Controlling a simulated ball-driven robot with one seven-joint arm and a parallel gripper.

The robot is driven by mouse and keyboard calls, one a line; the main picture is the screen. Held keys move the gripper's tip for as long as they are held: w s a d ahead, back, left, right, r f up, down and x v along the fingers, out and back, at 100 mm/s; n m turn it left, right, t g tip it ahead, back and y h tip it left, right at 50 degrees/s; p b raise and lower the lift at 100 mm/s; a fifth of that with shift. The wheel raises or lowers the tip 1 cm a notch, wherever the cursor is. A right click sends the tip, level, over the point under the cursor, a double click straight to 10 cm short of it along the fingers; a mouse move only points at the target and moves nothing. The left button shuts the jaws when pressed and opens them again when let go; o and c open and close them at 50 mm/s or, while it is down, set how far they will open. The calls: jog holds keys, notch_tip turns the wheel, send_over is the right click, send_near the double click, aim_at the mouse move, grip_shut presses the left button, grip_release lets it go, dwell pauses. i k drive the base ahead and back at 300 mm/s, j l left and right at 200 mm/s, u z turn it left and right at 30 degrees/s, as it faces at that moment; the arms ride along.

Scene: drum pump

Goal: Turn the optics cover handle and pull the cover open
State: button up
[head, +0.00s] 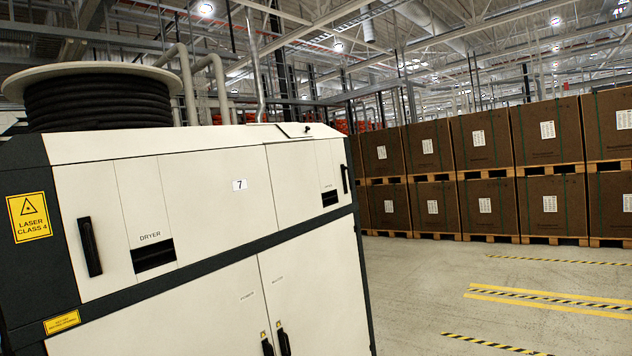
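A white and dark grey machine cabinet (215,205) fills the left half of the head view. A black upright bar handle (90,247) is on its left upper panel. Another black handle (345,179) is at the right end of the upper front. Two lower doors (190,310) carry black handles (284,342) beside their seam. A small flat panel (308,130) with a dark fitting lies on the sloped top at right. The panels and doors look closed. No label reading "optics" is legible, so I cannot tell which part is the optics cover. My gripper is not in view.
A large cable reel (95,100) stands at the cabinet's top left. Stacked brown crates (485,138) on pallets line the back right. Open concrete floor (430,270) with yellow-black stripes lies right of the cabinet.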

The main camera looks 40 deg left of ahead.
aim_at(308, 180)
jog(key=i+j+u, duration=0.2)
jog(key=i, duration=0.2)
jog(key=i+u, duration=0.25)
jog(key=i, duration=0.15)
jog(key=i+j+u, duration=0.1)
jog(key=i, duration=1.45)
jog(key=i+u, duration=0.1)
jog(key=i, duration=1.45)
jog(key=i+u, duration=0.1)
jog(key=i, duration=1.4)
